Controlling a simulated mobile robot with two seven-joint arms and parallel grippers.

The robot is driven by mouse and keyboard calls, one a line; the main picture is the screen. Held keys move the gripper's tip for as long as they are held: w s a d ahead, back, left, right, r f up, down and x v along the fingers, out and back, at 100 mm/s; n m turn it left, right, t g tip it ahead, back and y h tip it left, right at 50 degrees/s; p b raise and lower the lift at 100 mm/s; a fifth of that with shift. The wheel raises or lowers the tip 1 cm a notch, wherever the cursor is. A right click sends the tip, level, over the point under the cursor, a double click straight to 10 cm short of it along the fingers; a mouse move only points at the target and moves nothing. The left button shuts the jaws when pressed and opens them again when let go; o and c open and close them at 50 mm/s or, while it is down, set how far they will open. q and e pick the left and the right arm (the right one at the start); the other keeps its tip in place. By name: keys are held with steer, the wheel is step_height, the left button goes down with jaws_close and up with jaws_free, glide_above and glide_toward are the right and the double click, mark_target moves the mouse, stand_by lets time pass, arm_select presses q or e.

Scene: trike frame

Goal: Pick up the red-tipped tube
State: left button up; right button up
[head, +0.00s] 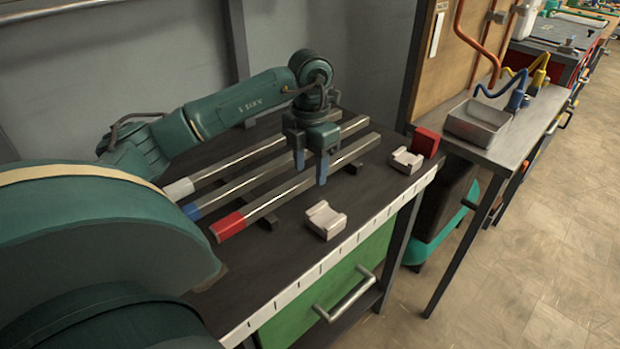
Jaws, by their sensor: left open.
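The red-tipped tube (275,202) is a square metal bar with a red end at the lower left. It lies slantwise on dark supports on the black bench top, nearest of three parallel tubes. A blue-tipped tube (240,182) and a white-tipped tube (222,170) lie behind it. My left gripper (311,172) points down over the middle of the red-tipped tube. Its fingers are open and appear on either side of that tube; their exact height is unclear. My right gripper is not in view.
Two pale notched blocks (326,221) (406,160) sit on the bench near its front edge. A red block (425,142) stands at the right corner. A side table at the right holds a metal tray (477,122). A grey wall closes the back.

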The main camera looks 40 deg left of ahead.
arm_select(q)
steer(key=shift+f, duration=0.3)
steer(key=shift+c, duration=0.3)
jaws_close()
steer(key=shift+r, duration=0.1)
